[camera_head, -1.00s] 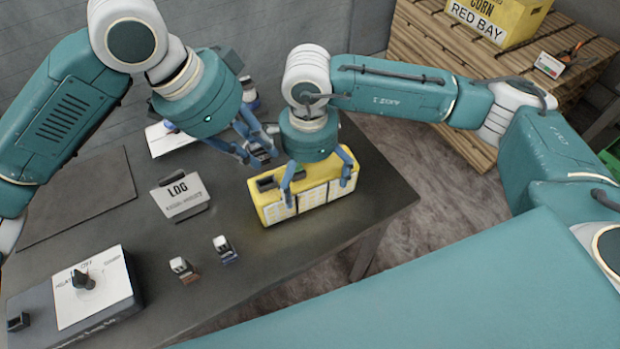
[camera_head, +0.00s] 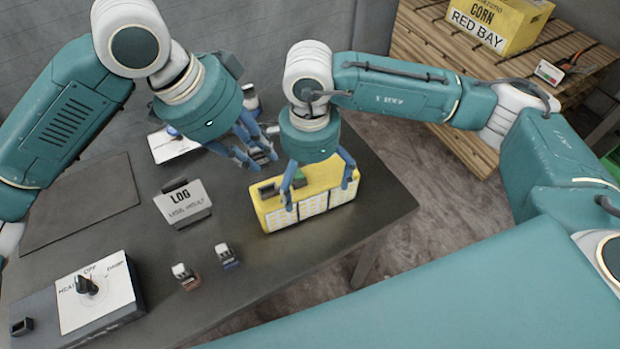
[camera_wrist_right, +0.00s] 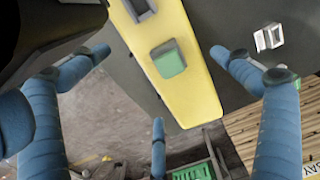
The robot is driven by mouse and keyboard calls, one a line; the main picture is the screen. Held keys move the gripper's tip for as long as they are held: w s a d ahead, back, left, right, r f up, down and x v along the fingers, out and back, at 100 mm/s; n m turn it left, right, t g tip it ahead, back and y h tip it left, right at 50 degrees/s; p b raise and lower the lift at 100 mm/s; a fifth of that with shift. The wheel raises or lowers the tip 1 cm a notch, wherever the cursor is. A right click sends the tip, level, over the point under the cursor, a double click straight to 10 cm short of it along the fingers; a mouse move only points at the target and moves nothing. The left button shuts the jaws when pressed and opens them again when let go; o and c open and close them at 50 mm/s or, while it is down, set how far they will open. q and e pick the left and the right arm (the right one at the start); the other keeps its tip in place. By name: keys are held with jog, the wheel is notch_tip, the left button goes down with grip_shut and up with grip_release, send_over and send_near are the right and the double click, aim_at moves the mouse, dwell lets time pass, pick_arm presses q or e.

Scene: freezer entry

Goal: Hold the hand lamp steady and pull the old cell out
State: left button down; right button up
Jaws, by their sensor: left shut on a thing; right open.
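My left gripper (camera_head: 258,155) is shut on a small dark and pale thing above the table. I take it for the hand lamp, but the fingers hide most of it. My right gripper (camera_head: 317,196) is open above a long yellow block (camera_head: 328,190) with pale front panels, its fingers spread around the block. A green-topped piece (camera_head: 299,176) sits in the block's top between these fingers. The right wrist view shows the green piece (camera_wrist_right: 169,62) near the middle of the yellow block (camera_wrist_right: 199,95), with a grey socket beside it. I cannot tell which piece is the old cell.
Two small pale-and-dark pieces (camera_head: 226,256) stand on the dark table (camera_head: 262,270) in front. A LOG card (camera_head: 185,204) stands left of the block. A control box with a knob (camera_head: 90,286) is at the front left. A wooden pallet stack (camera_head: 430,70) stands behind right.

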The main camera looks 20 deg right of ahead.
pick_arm(q)
jog(key=shift+d, duration=0.15)
pick_arm(e)
notch_tip(320, 180, up, 8)
dwell(0.3)
pick_arm(q)
jog(key=shift+s, duration=0.1)
dwell(0.4)
